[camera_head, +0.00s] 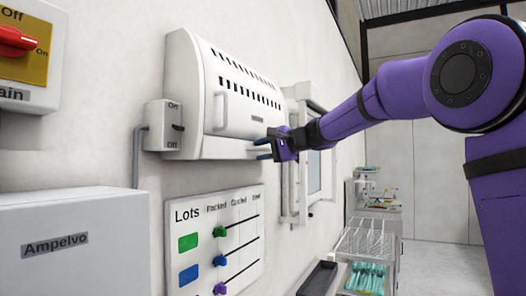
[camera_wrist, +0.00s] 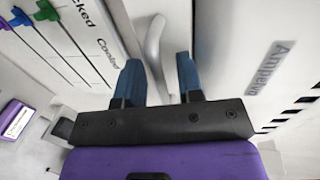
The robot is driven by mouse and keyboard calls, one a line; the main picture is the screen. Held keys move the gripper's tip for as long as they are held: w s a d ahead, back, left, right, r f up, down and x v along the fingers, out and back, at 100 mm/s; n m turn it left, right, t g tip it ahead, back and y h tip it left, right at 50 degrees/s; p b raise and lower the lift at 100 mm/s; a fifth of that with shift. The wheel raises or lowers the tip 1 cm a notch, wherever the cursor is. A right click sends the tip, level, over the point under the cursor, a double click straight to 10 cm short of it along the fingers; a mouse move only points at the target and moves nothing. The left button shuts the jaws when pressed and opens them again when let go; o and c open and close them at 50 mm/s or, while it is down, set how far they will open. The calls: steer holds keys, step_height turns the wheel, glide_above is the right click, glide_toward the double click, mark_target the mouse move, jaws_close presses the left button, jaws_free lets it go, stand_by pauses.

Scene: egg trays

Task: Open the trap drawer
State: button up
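The trap is a white wall unit (camera_head: 190,75) with rows of dark slots in its front cover. A white curved handle (camera_wrist: 153,45) shows along the unit's lower part in the wrist view; it looks like the drawer's handle, and I cannot make it out in the head view. My gripper (camera_head: 264,149) is at the unit's lower right. Its two blue fingers (camera_wrist: 158,80) are apart, with the handle's near end showing in the gap between them. I cannot tell whether they touch it. The drawer's edges are not clear.
A lots board (camera_head: 215,235) with coloured sliders hangs below the unit. An On/Off switch box (camera_head: 163,126) is at the unit's left, and a grey-white Ampelvo box (camera_head: 70,245) stands nearer. A window (camera_head: 308,165) and a counter with racks (camera_head: 362,240) lie beyond.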

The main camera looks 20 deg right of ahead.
jaws_close()
steer(key=shift+s+d, duration=0.1)
steer(key=f+v, duration=0.2)
steer(key=v, duration=0.8)
steer(key=shift+s+d, duration=0.35)
steer(key=shift+f, duration=0.1)
jaws_free()
steer(key=v, duration=1)
steer(key=shift+s+d, duration=0.25)
